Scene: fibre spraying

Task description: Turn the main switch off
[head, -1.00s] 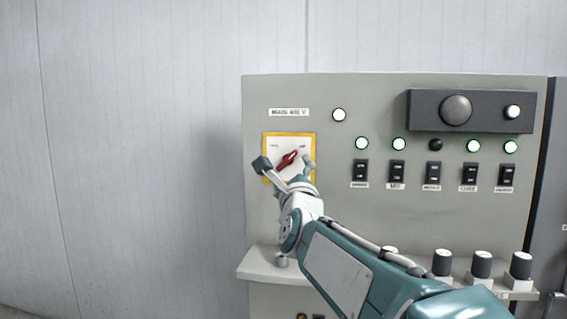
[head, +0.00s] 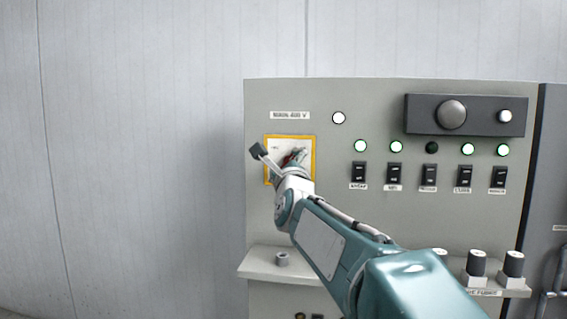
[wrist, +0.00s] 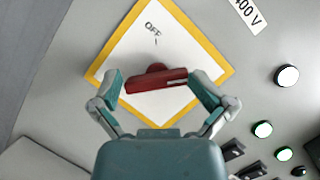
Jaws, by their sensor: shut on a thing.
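The main switch is a red handle (wrist: 155,82) on a white plate with a yellow border (wrist: 112,51). In the wrist view, the handle lies across the picture, and its white mark is at the right end. The OFF label (wrist: 153,28) is above it, off that end. My gripper (wrist: 157,88) has one finger at each end of the handle and is shut on it. In the head view, the red handle (head: 289,160) is mostly hidden behind my gripper (head: 280,156).
Right of the switch, the grey panel (head: 400,230) has a row of lamps (head: 396,147), black rocker switches (head: 393,173) and a dark box with a round knob (head: 452,114). A ledge (head: 256,262) with black-topped knobs (head: 477,262) juts out below. The wall at left is clear.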

